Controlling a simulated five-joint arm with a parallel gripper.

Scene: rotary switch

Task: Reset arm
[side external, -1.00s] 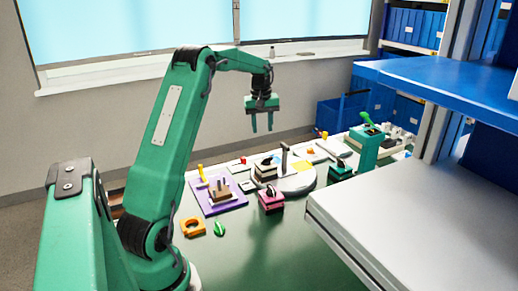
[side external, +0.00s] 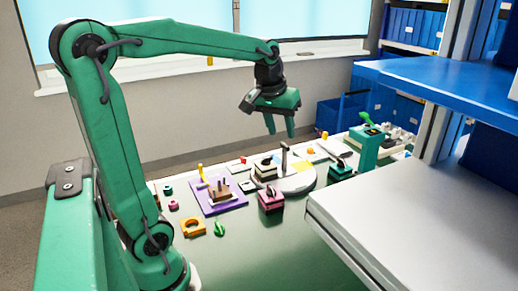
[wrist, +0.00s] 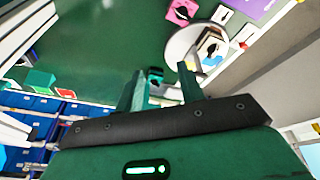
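My gripper (side external: 281,134) hangs above the far side of the table, tilted, its two fingers apart and nothing between them. In the wrist view the open fingers (wrist: 160,76) point away over the table. Several small boxes with dark knobs stand below: a pink one (side external: 271,204), a pale one (side external: 264,174) on a white round plate (side external: 300,185), and a low green one (side external: 341,172). The pink box (wrist: 180,12) and white plate (wrist: 178,43) also show in the wrist view. My gripper touches none of them. I cannot tell the knobs' settings.
A purple board (side external: 228,205) with pegs, an orange ring (side external: 192,227) and a small green piece (side external: 219,229) lie nearer on the table. A tall green box (side external: 365,152) stands at the right. A grey shelf (side external: 420,220) bounds the right side. The table's front is clear.

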